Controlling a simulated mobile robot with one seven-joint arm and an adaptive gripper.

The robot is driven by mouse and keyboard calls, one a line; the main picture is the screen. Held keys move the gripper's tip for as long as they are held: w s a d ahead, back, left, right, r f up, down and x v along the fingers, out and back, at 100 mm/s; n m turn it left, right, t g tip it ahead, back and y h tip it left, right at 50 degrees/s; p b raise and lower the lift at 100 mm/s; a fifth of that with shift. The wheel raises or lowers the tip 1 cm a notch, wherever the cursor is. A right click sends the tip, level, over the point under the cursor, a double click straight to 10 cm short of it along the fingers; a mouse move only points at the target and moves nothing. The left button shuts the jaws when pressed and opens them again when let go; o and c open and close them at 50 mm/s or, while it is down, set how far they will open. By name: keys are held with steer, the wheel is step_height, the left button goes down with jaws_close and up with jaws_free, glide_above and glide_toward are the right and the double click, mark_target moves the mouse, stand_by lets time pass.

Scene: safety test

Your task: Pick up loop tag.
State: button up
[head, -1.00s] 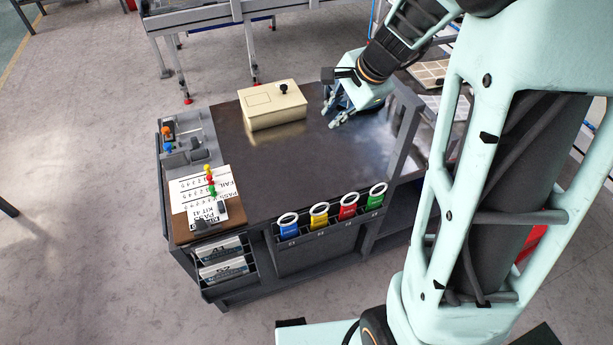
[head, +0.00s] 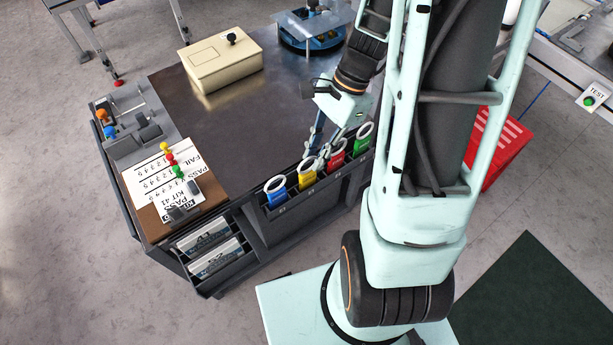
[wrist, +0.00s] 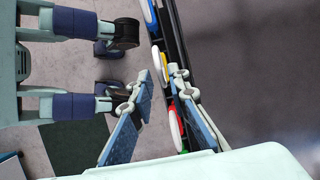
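Several loop tags with white ring tops stand in a dark rack on the bench's front edge: blue (head: 276,192), yellow (head: 306,178), red (head: 337,160) and green (head: 362,142). My gripper (head: 321,156) points down at the rack by the yellow and red tags, partly hiding them. In the wrist view, my gripper (wrist: 156,92) has its fingers apart, one on each side of the tag row. The yellow tag (wrist: 162,66) and the red tag (wrist: 175,124) show between or near the fingers. I cannot tell whether a finger touches a tag.
A cream box (head: 222,66) with a black knob and a blue round fixture (head: 312,40) stand at the bench's back. A control panel (head: 135,135) and printed cards with coloured pegs (head: 172,160) are at left. A red crate (head: 500,150) is right. The bench middle is clear.

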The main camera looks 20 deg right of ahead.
mark_target(310, 170)
steer(key=x, duration=0.2)
steer(key=b+x, duration=0.1)
steer(key=x, duration=0.1)
steer(key=d+x, duration=0.1)
steer(key=x, duration=0.1)
steer(key=shift+w+a+f+b, duration=0.15)
steer(key=shift+w+f+b, duration=0.05)
steer(key=shift+f+b, duration=0.25)
steer(key=shift+c, duration=0.3)
jaws_close()
